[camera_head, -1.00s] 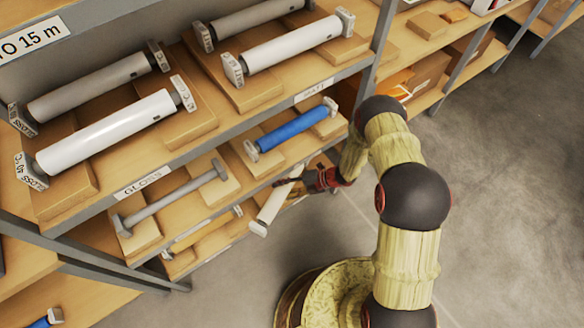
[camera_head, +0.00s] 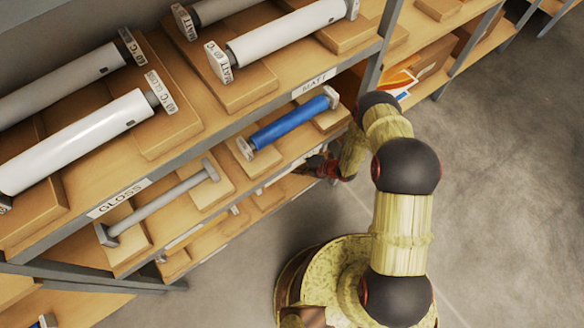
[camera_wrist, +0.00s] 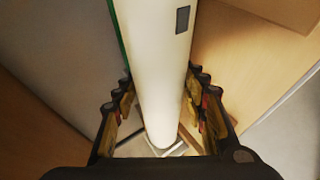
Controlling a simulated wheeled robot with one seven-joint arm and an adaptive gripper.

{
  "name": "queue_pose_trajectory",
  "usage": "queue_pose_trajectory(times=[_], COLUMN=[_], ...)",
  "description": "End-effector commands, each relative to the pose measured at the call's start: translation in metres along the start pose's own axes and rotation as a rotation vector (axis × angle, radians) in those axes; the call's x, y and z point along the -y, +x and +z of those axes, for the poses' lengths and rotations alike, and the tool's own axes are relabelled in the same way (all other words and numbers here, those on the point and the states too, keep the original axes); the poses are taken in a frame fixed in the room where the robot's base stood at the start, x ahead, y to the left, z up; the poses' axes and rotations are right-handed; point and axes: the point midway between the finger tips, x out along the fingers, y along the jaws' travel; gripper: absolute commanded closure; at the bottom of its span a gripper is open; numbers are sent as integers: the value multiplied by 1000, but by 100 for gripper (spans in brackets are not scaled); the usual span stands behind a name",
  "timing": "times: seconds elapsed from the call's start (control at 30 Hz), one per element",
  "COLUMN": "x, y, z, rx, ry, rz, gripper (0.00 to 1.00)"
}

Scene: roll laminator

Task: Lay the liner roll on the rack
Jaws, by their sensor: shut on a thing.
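My gripper (camera_head: 318,168) is at the front of the wooden rack (camera_head: 258,88), below the shelf with the blue roll. In the wrist view its fingers are shut on a long white roll (camera_wrist: 155,55), one finger on each side. The roll has a dark patch, a green edge on its left and a pale end piece at its lower end. I take it to be the liner roll. In the head view it is mostly hidden under the shelf edge; only a pale sliver shows. Whether it touches the lower shelf cannot be told.
A blue roll (camera_head: 290,124) and a thin grey bar (camera_head: 162,202) lie on wooden blocks one level up. White rolls (camera_head: 85,138) with end tags fill the GLOSS and MATT shelf above. Shelf edges overhang my gripper. Floor at the right is clear.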

Motion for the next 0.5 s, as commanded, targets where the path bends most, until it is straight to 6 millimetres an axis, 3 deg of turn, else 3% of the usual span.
queue_pose_trajectory(times=[0.3,0.5], x=[28,28], y=[19,19], z=[9,9], rx=[0,1], ry=[-3,-3], rz=[3,4], gripper=[100,100])
